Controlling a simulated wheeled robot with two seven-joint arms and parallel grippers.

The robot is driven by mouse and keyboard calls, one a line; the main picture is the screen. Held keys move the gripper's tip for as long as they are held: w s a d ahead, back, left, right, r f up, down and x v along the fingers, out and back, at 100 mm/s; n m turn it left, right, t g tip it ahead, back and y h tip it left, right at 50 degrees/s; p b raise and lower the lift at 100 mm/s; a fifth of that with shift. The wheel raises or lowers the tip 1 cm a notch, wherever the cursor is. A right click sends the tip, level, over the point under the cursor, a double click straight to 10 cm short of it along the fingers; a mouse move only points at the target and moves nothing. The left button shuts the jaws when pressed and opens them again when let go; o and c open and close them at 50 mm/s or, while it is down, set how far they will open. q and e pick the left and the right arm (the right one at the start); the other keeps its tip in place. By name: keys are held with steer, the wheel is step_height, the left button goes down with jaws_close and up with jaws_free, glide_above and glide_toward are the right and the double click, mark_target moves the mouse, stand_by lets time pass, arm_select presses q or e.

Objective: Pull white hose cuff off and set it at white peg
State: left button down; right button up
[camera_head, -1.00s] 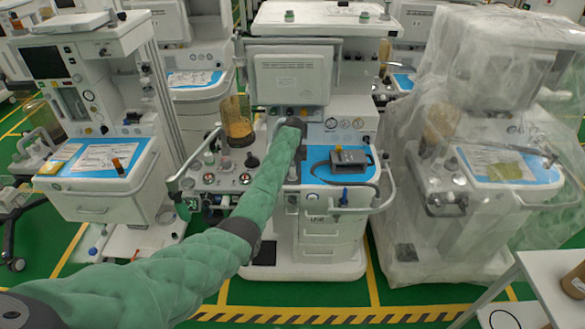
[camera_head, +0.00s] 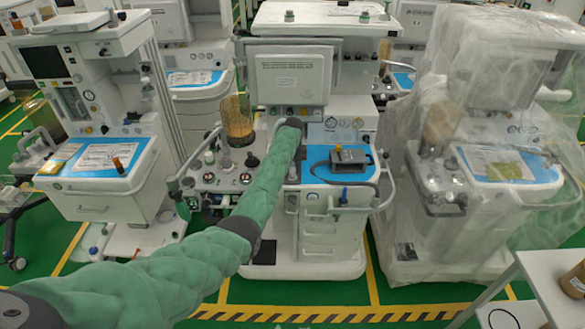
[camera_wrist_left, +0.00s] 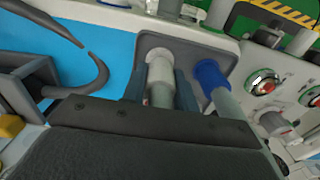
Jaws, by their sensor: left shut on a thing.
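The white hose cuff (camera_wrist_left: 160,69) stands in a grey recessed panel in the left wrist view, with a pale hose below it. My left gripper (camera_wrist_left: 160,88) is shut on it, one dark finger on each side. A blue cuff (camera_wrist_left: 211,75) on a grey hose is just right of it, apart from the fingers. In the head view my left arm reaches to the middle cart, and its wrist (camera_head: 293,124) hides the gripper and the cuff. I cannot make out the white peg for certain. My right gripper is not in view.
The middle cart (camera_head: 325,242) has a blue work mat (camera_head: 322,172) with a grey device (camera_head: 350,158) and its black cable. An amber canister (camera_head: 236,118) stands left of my wrist. A plastic-covered cart (camera_head: 490,130) is at right, another cart (camera_head: 95,190) at left.

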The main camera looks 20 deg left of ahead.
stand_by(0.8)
arm_select(q)
steer(key=shift+f, duration=0.95)
steer(key=c, duration=1.1)
jaws_free()
steer(key=shift+o, duration=0.4)
